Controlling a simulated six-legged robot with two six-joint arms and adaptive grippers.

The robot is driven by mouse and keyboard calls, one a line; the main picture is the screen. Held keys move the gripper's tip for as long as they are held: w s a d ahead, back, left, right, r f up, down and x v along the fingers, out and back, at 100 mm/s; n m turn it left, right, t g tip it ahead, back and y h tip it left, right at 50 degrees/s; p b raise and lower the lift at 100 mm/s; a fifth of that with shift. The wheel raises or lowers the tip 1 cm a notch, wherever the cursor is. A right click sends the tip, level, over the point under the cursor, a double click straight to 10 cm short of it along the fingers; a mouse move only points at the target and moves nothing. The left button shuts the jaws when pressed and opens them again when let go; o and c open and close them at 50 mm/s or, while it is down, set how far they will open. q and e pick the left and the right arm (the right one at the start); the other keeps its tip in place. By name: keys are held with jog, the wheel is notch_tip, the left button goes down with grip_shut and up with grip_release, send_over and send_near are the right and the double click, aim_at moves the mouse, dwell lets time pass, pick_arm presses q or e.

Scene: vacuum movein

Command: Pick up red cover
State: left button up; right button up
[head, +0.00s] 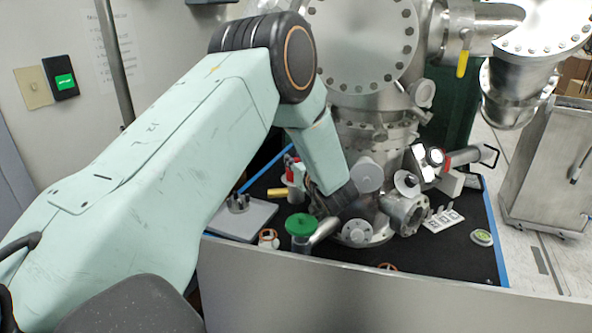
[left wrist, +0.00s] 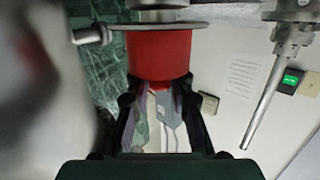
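The red cover (left wrist: 158,55) is a red cylinder in the upper middle of the left wrist view, against a round metal flange (left wrist: 160,24). My left gripper (left wrist: 158,92) is open, its two dark fingers apart with their tips near the cover's two sides at its lower edge. I cannot tell whether they touch it. In the head view the dark left gripper (head: 335,203) is low beside the metal chamber, partly hidden. A small red item (head: 290,162) shows left of it; I cannot tell whether it is the same cover. My right gripper is not in view.
The steel vacuum chamber (head: 362,45) stands close on the right of my left arm. The black table (head: 390,265) holds a green round part (head: 301,225), a grey plate (head: 240,220) and a white block (head: 443,220). A metal panel (head: 380,300) edges the front.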

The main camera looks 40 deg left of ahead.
pick_arm(q)
jog(key=shift+s, duration=0.1)
jog(key=c, duration=0.3)
jog(key=shift+d, duration=0.1)
grip_shut()
